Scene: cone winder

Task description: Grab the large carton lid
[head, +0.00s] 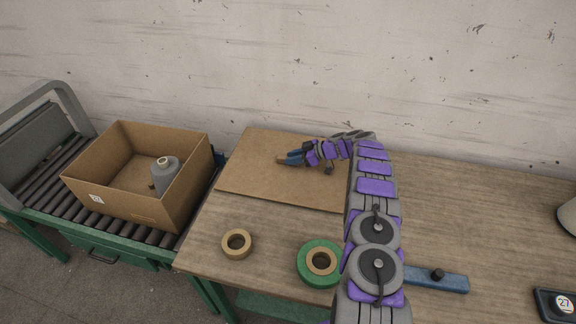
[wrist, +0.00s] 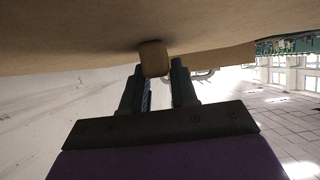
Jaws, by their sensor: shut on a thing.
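The large carton lid (head: 265,185) is a flat brown board at the back of the wooden table, near the wall. A small tan knob (head: 280,160) stands on its top. In the wrist view the lid's brown surface (wrist: 80,35) fills the top of the picture. The tan knob (wrist: 153,57) sits between the two fingertips, and my gripper (wrist: 156,70) is shut on it. My arm hides the lid's right end.
An open carton (head: 150,205) holding a grey cone of yarn (head: 164,176) stands on the roller conveyor (head: 40,205) at left. A tan tape roll (head: 237,244), a green ring (head: 312,280) and a blue bar (head: 440,280) lie along the table's front. The table's right part is mostly clear.

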